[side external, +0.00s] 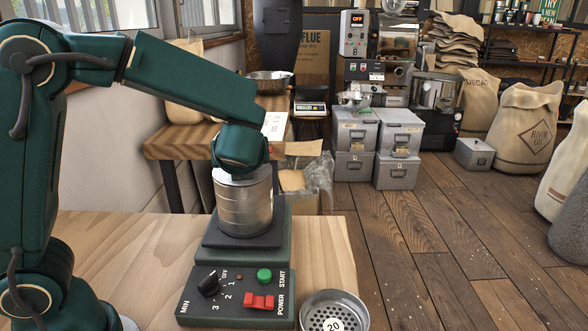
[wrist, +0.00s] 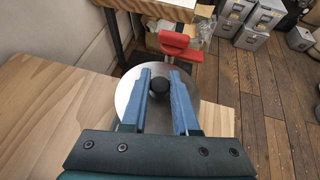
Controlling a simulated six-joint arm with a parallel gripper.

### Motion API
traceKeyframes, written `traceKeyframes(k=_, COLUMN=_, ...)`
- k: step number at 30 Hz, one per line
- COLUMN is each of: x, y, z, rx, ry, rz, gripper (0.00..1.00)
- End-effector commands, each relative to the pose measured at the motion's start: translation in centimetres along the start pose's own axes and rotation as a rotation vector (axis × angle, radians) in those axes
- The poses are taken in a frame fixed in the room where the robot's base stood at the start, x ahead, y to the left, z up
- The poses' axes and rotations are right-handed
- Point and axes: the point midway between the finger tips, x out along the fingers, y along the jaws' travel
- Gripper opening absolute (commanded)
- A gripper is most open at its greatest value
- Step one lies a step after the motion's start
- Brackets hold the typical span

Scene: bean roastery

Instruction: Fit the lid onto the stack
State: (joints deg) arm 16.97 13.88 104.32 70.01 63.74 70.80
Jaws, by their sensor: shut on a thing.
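The stack (side external: 245,208) of silver metal sieves stands upright on the dark plate of a green shaker base. My gripper (wrist: 160,71) has its two blue fingers on either side of the black knob (wrist: 159,87) of a round silver lid (wrist: 127,92). The fingers are shut on this knob. In the side view my wrist is right above the stack, and the fingers and knob are hidden. The lid is at the stack's top, but I cannot tell whether it is seated or slightly above. In the wrist view the lid hides the stack.
The shaker's control panel (side external: 238,296) has a black dial, a green button and a red switch. A loose sieve (side external: 334,312) marked 20 stands at the table's front right. A red part (wrist: 180,48) shows just beyond the lid. Bare wooden table (side external: 120,250) lies left.

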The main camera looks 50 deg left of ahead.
Motion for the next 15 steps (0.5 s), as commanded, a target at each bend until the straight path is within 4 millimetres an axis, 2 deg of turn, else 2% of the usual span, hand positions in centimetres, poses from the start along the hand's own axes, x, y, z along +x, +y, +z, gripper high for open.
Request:
traceKeyframes(k=5, x=0.17, y=-0.02, z=-0.32, rx=0.001, ry=0.0, rz=0.0, gripper=0.0)
traceKeyframes(k=6, x=0.17, y=-0.02, z=-0.3, rx=0.0, ry=-0.001, rz=-0.001, gripper=0.4)
traceKeyframes(k=15, x=0.13, y=-0.02, z=-0.31, rx=0.0, ry=0.0, rz=-0.001, gripper=0.41)
